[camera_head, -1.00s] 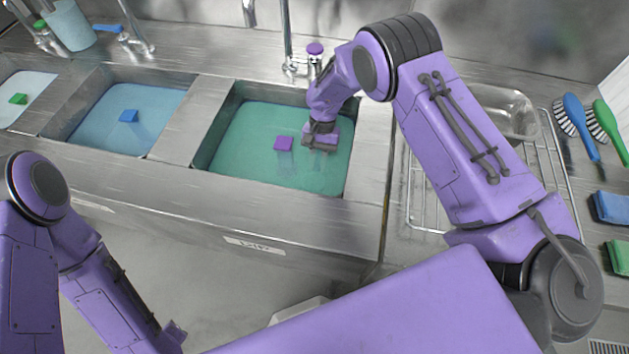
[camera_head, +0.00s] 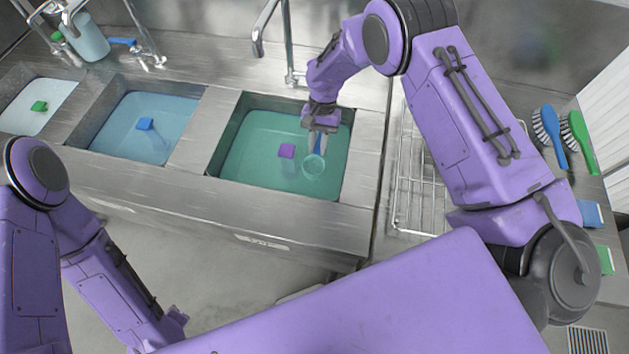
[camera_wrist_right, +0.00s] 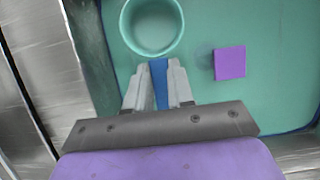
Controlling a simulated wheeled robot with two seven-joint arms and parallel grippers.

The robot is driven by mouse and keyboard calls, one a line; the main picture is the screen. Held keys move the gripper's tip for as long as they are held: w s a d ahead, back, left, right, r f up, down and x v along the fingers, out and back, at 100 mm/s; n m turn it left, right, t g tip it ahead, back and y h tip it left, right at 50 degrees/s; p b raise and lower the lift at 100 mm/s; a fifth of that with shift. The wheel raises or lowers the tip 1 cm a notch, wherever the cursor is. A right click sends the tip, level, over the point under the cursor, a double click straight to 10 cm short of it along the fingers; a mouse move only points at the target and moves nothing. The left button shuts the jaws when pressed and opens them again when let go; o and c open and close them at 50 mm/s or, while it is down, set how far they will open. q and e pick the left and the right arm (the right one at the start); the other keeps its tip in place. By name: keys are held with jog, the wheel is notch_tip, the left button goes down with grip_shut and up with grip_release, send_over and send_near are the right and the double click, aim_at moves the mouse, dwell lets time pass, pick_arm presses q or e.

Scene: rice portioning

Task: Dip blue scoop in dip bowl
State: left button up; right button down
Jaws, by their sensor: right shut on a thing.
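My right gripper (camera_head: 318,128) is shut on the blue handle of the scoop (camera_head: 317,148), over the right basin (camera_head: 275,197) of green liquid. In the right wrist view, the blue handle (camera_wrist_right: 159,85) sits between the fingers (camera_wrist_right: 157,68). The scoop's round cup lies beyond the fingertips and looks green, with a pale rim. I cannot tell how deep the cup sits in the liquid. No separate bowl marked for dipping stands out. My left arm is at the lower left; its gripper does not show.
A purple block (camera_head: 287,151) is in the right basin, beside the cup. The middle basin (camera_head: 137,160) holds blue liquid and a blue block (camera_head: 145,124). A tap (camera_head: 288,50) stands behind the right basin. A wire rack (camera_head: 418,205) and brushes (camera_head: 549,127) are at the right.

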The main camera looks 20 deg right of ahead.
aim_at(318, 148)
notch_tip(318, 148, up, 9)
dwell(0.6)
dwell(1.2)
